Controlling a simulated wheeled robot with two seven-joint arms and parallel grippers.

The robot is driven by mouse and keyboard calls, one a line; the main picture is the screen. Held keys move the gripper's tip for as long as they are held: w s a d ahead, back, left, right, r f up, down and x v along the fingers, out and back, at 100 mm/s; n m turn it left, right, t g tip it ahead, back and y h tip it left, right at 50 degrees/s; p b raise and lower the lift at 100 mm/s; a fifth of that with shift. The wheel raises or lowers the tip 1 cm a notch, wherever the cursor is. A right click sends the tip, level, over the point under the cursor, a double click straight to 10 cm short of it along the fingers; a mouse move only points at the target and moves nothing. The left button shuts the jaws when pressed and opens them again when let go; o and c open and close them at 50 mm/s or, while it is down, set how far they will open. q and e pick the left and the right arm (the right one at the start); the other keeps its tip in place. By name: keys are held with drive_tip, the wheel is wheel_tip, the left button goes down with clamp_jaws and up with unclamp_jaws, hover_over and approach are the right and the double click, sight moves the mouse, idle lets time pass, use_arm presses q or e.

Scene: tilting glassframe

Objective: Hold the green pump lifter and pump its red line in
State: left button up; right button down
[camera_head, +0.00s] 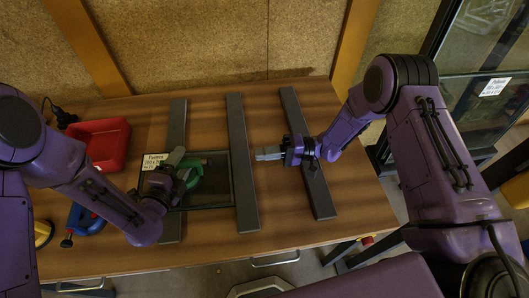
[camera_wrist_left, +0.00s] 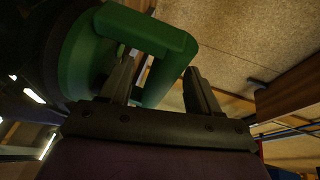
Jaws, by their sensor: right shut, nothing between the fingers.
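The green pump lifter (camera_head: 196,176) is on the dark glass pane (camera_head: 216,197), partly hidden by my left gripper (camera_head: 179,168). In the left wrist view its green handle (camera_wrist_left: 166,75) passes between the fingers of my left gripper (camera_wrist_left: 163,85). The fingers stand apart, with a gap beside the handle, so the gripper looks open around it. A small reddish spot shows at the lifter's right end; I cannot make out a red line clearly. My right gripper (camera_head: 268,153) is shut and empty, above the table between two dark bars.
The pane lies across the dark bars (camera_head: 240,150) on the wooden table (camera_head: 275,205) and bears a paper label (camera_head: 154,162). A red tray (camera_head: 103,143) is at the back left. A blue tool (camera_head: 88,219) and a yellow one (camera_head: 42,232) lie at the left. A glazed frame (camera_head: 485,95) stands at the right.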

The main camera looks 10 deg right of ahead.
use_arm(q)
drive_tip(key=shift+s, duration=0.1)
drive_tip(key=v, duration=0.7)
drive_tip(key=shift+s+a, duration=0.1)
drive_tip(key=shift+a, duration=0.05)
